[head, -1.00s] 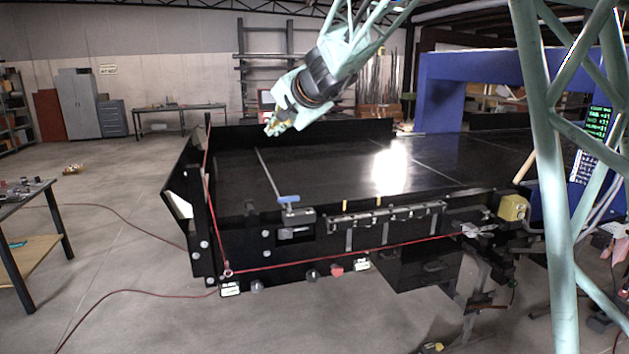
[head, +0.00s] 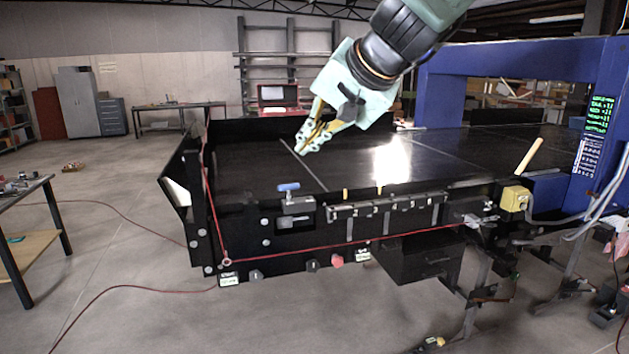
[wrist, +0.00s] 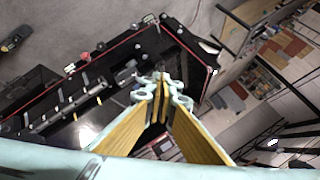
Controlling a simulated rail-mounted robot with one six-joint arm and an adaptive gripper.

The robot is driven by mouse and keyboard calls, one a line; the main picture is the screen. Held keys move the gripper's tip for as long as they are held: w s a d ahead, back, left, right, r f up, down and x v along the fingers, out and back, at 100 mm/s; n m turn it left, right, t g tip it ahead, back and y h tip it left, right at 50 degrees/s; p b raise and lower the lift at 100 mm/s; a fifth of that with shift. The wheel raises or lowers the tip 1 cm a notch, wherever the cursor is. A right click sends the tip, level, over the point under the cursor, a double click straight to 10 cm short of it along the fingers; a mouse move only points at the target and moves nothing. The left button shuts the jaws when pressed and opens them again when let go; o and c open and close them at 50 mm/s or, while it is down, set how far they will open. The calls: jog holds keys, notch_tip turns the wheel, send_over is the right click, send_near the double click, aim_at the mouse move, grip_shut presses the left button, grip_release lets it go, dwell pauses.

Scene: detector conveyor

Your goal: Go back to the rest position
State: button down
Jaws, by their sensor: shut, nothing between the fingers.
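My gripper (head: 302,150) hangs down and to the left from my arm, above the black conveyor bed (head: 250,178) in the head view. Its fingers are shut and nothing shows between them. In the wrist view the gripper (wrist: 163,85) shows its two wood-coloured finger pads meeting at the tips. The fingers look apart from the conveyor surface. The upper part of my arm runs out of the top of the head view.
A blue detector arch (head: 450,100) spans the conveyor at the right. A blue-handled lever (head: 289,187) stands on the near edge. A red cord (head: 330,258) runs along the front. A workbench (head: 25,190) stands at the left. The floor (head: 110,240) between is mostly clear.

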jog(key=s+d+f+n+g+h+b, duration=0.1)
jog(key=s+d+f, duration=0.6)
jog(key=s, duration=0.7)
jog(key=s+d+f+n+g+h+b, duration=0.1)
jog(key=s+d+f+h+b, duration=0.2)
jog(key=s+d+f, duration=0.5)
jog(key=s+d+f+n+g+h+b, duration=0.1)
jog(key=s+d+f+b, duration=0.3)
jog(key=s, duration=1.7)
jog(key=d+f+g, duration=0.1)
jog(key=d+f, duration=0.3)
jog(key=shift+s+f+h, duration=0.4)
